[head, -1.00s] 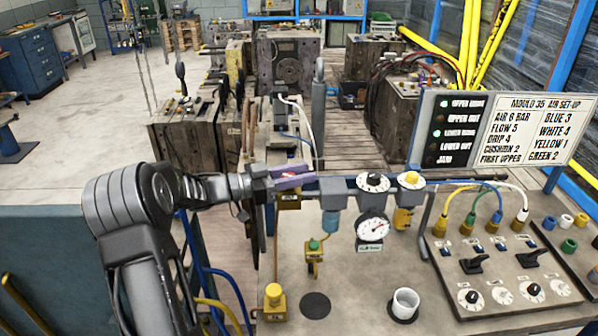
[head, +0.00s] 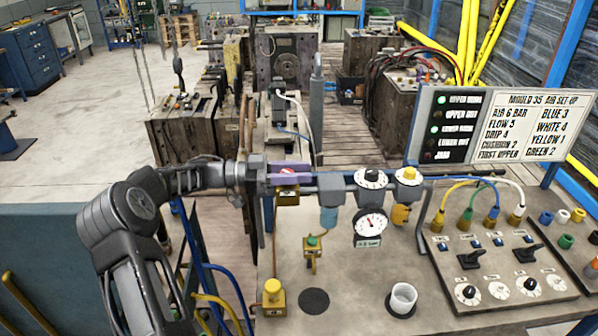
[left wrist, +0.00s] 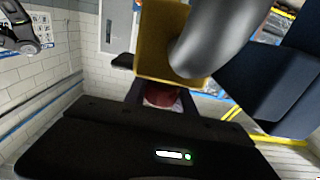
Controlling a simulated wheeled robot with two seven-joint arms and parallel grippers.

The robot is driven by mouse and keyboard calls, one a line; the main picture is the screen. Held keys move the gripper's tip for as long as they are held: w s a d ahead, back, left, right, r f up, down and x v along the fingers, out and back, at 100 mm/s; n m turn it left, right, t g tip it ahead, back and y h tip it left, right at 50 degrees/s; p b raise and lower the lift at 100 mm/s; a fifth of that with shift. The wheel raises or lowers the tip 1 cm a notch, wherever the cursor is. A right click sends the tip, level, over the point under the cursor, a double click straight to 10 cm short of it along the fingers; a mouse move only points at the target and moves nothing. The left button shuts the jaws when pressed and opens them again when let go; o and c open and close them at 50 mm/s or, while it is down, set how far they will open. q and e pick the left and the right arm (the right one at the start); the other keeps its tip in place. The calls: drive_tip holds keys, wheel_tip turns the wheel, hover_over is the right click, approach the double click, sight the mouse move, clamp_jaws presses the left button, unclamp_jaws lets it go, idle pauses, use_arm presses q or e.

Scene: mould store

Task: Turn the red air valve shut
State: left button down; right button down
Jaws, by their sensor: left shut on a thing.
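The red air valve (head: 287,170) shows as a small red patch between the purple fingers of my left gripper (head: 298,171), at the left end of the pipe above the bench. The gripper is shut on it, and the fingers hide most of the handle. A brass valve body (head: 287,195) sits just below. In the left wrist view the red handle (left wrist: 162,95) shows at the middle, beyond the dark gripper body and partly covered by a yellow block and a grey cylinder. My right gripper is in neither view.
A white cup (head: 403,299) stands on the bench. A panel of switches and hoses (head: 505,270) is at the right.

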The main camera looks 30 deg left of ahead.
use_arm(q)
drive_tip(key=c, duration=1)
unclamp_jaws()
drive_tip(key=shift+c, duration=0.2)
wheel_tip(320, 180, up, 10)
drive_tip(key=b, duration=0.1)
drive_tip(key=shift+b, duration=0.3)
